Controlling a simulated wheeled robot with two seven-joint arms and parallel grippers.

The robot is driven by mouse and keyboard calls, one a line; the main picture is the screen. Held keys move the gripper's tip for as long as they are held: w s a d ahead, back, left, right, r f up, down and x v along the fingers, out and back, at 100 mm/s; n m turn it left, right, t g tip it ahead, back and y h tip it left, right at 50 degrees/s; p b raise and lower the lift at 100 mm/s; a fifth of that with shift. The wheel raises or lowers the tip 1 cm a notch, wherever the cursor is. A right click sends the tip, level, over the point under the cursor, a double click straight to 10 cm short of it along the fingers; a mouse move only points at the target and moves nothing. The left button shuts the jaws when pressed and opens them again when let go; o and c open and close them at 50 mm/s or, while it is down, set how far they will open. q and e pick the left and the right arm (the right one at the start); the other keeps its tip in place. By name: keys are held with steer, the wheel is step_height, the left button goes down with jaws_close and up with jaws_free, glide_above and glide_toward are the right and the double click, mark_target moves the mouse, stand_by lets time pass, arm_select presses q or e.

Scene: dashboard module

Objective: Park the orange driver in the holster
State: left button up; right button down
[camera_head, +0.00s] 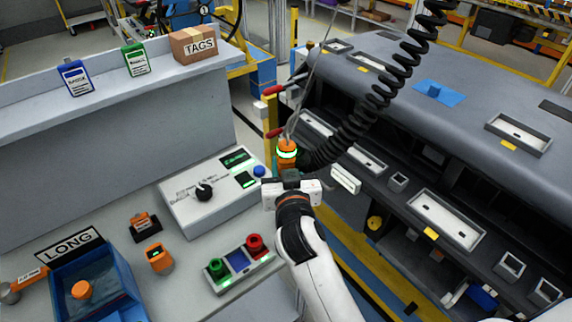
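The orange driver (287,147) has a glowing green ring and stands roughly upright at the middle of the view. A black coiled cable (366,108) runs from beside it to the upper right. My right gripper (290,176), on the arm coming up from the bottom, is closed around the driver's lower part; the fingers are mostly hidden. A yellow post (272,112) with red-tipped arms stands just behind the driver. I cannot tell for sure which part is the holster. My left gripper is not in view.
A grey bench at left holds a control box with a black knob (204,192), red and green buttons (255,244), a blue LONG bin (66,290) and small orange parts (159,258). A TAGS box (193,44) sits on the ledge. The dashboard module (460,110) fills the right.

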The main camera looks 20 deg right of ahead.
steer(key=shift+f, duration=0.15)
stand_by(0.5)
steer(key=c, duration=0.9)
jaws_free()
